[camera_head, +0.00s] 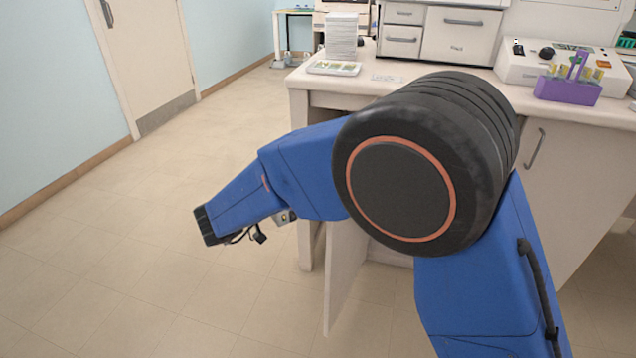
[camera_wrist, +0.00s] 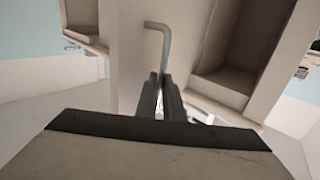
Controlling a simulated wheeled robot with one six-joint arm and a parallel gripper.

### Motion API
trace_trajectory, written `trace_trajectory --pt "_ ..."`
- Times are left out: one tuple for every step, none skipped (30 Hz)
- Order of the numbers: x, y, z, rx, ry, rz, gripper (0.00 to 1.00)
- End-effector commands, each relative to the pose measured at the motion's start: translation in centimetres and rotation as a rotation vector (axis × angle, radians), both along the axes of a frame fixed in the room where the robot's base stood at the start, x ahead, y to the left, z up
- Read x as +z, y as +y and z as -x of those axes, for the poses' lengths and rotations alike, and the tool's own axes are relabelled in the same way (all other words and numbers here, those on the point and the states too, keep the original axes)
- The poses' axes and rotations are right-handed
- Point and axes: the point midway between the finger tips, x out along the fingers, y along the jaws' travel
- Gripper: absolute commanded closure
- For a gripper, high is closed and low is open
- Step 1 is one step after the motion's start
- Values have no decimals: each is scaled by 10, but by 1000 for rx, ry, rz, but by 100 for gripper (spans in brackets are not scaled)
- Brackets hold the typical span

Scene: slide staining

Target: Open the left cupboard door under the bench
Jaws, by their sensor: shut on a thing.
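The left cupboard door (camera_head: 345,272) stands swung out from the bench in the head view, partly hidden behind my arm. In the wrist view the door panel (camera_wrist: 190,45) fills the middle, with its grey bar handle (camera_wrist: 163,42) bent at the top. My gripper (camera_wrist: 161,80) is shut on the lower part of this handle. The open cupboard inside (camera_wrist: 238,40), with its side wall and floor, shows to the right of the door. The gripper's fingers are not visible in the head view.
The bench (camera_head: 330,95) carries a stack of white slides or plates (camera_head: 342,36), a small tray (camera_head: 334,68) and a purple rack (camera_head: 568,90). The right cupboard door (camera_head: 580,165) is closed, with its own handle (camera_head: 535,148). The floor (camera_head: 130,270) to the left is clear.

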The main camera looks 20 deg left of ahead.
Motion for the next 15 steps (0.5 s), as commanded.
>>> trace_trajectory --pt "-1 -1 -2 -1 2 1 100" --pt "-1 -1 -2 -1 2 1 100" --pt "-1 -1 -2 -1 2 1 100" --pt "-2 -1 -2 -1 2 1 85" --pt "-2 -1 -2 -1 2 1 78" --pt "-1 -1 -2 -1 2 1 74" --pt "-1 -1 -2 -1 2 1 74" --pt "-1 -1 -1 -1 2 1 74" --pt "-1 -1 -1 0 2 1 74" --pt "-1 -1 -1 0 2 1 74" --pt "-1 -1 -1 0 1 0 74" --pt "-1 0 -1 0 1 0 74" --pt "-1 0 -1 0 1 0 74" --pt "-1 0 0 0 1 0 74" --pt "-1 1 1 1 1 0 74"
